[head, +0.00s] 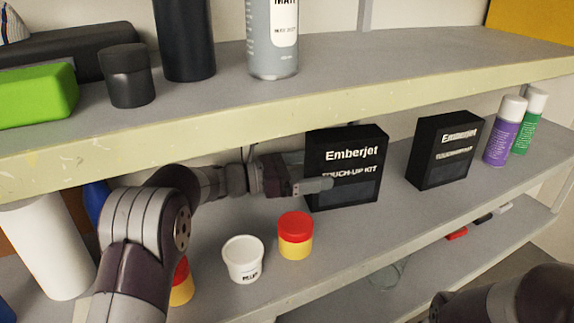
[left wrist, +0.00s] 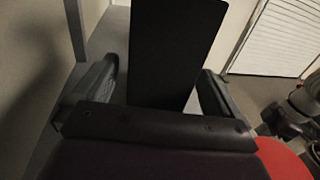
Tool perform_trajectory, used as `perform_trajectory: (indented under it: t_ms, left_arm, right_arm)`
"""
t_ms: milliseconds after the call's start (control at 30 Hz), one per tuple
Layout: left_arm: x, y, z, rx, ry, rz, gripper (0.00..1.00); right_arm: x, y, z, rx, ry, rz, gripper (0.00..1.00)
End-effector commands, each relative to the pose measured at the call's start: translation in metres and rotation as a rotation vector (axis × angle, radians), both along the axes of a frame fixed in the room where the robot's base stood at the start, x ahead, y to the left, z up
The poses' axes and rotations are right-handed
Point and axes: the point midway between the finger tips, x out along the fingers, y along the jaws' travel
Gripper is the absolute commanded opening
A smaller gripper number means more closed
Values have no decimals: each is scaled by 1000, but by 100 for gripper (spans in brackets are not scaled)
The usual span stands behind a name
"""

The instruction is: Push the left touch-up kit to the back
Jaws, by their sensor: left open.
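The left touch-up kit (head: 347,150), a black box with white "Emberjet" lettering, stands upright on the middle shelf. My left gripper (head: 312,172) is open at the kit's left side, with one finger across its lower front, partly covering the lettering. The other finger is partly hidden, and contact is unclear. In the left wrist view the kit's dark side (left wrist: 175,50) shows between the spread fingers of the left gripper (left wrist: 158,72). A second, similar touch-up kit (head: 445,150) stands farther right. Only part of my right arm shows at lower right; its gripper cannot be made out.
A red-lidded yellow jar (head: 295,237) and a white tub (head: 243,260) stand in front of the left kit, below my left wrist. Purple (head: 505,132) and green (head: 530,122) spray cans stand at the right. The upper shelf edge (head: 280,110) runs close above my left arm.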

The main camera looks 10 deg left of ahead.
Motion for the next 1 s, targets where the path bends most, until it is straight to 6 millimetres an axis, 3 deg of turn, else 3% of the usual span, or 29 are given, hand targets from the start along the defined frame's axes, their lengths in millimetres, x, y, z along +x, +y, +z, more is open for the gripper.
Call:
perform_trajectory:
  t_ms: [200, 500, 533, 767, 1000]
  left_arm:
    - [7, -18, 1, 0, 0, 0, 99]
    - [8, -20, 0, 0, 0, 1, 99]
    - [8, -20, 0, 0, -1, 1, 96]
    - [8, -20, 0, 0, 0, 1, 21]
    - [10, -22, -2, -1, -1, 1, 21]
  right_arm:
    - [0, 0, 8, 0, 0, 0, 0]
    - [0, 0, 8, 0, 0, 0, 0]
    - [0, 0, 8, 0, 0, 0, 0]
    - [0, 0, 8, 0, 0, 0, 0]
    - [0, 0, 2, 0, 0, 0, 0]
